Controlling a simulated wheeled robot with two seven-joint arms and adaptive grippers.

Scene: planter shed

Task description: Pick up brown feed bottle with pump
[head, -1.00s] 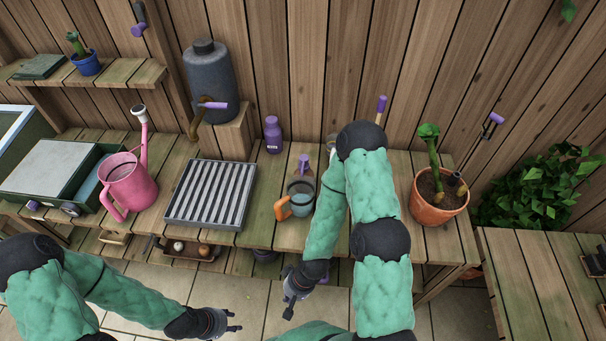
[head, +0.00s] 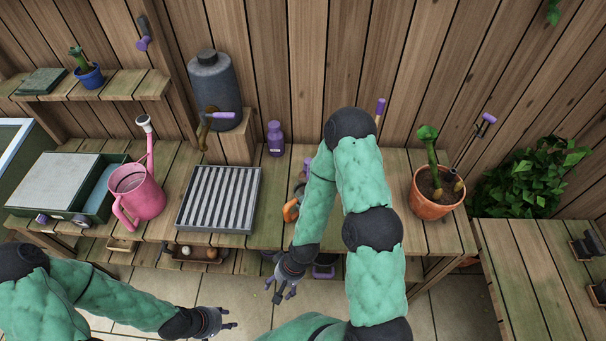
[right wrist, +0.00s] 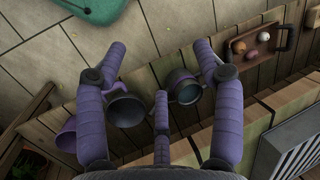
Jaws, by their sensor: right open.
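The feed bottle with a pump stands on the bench behind my right forearm in the head view. Only part of its purple pump top (head: 307,163) shows there; my arm hides most of its body. I cannot make it out in the right wrist view. My right gripper (head: 279,291) hangs open and empty in front of the bench edge, below the bench top and apart from the bottle. In the right wrist view its purple fingers (right wrist: 159,48) are spread wide. My left gripper (head: 232,318) is open and empty over the floor, lower left of the right one.
A mug with an orange handle (head: 291,210) is partly hidden by my right arm. A slatted grey tray (head: 218,199), pink watering can (head: 137,190), purple bottle (head: 275,139) and potted plant (head: 437,207) stand on the bench. Purple vessels (right wrist: 126,107) sit below in the wrist view.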

